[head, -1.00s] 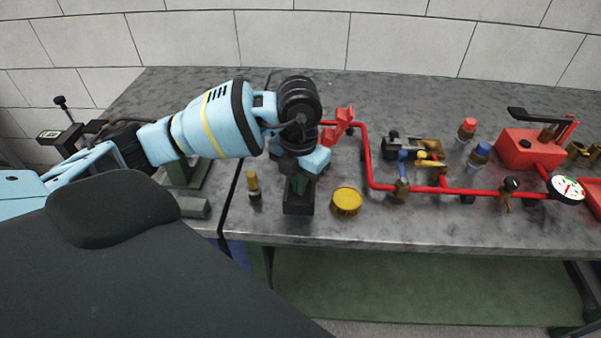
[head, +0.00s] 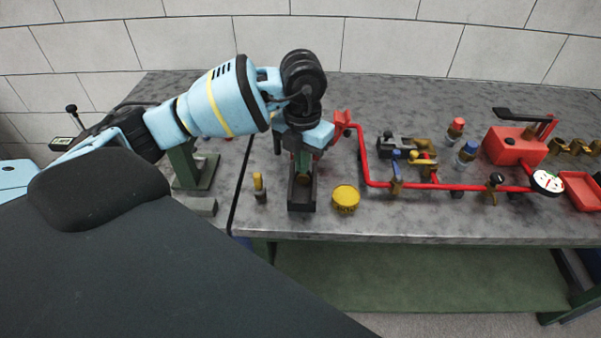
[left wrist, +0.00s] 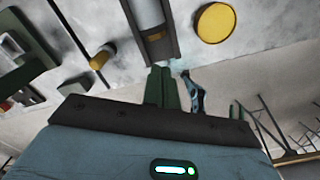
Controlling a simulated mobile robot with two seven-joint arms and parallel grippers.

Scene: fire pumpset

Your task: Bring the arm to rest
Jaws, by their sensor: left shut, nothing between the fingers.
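My left arm reaches in from the left in the head view. Its left gripper (head: 303,160) points down over a dark open-topped holder (head: 301,195) on the bench. In the left wrist view the green fingers (left wrist: 162,88) are shut together with nothing between them. The dark holder (left wrist: 150,25) lies just beyond the fingertips there, with a brass-coloured piece inside it. I cannot tell whether the fingers touch the holder. My right gripper is not in view.
A yellow round cap (head: 345,198) sits right of the holder, and a small brass-topped fitting (head: 259,188) left of it. Red piping (head: 365,165) runs right to a gauge (head: 546,182) and red pump (head: 515,146). A green stand (head: 195,165) is at left.

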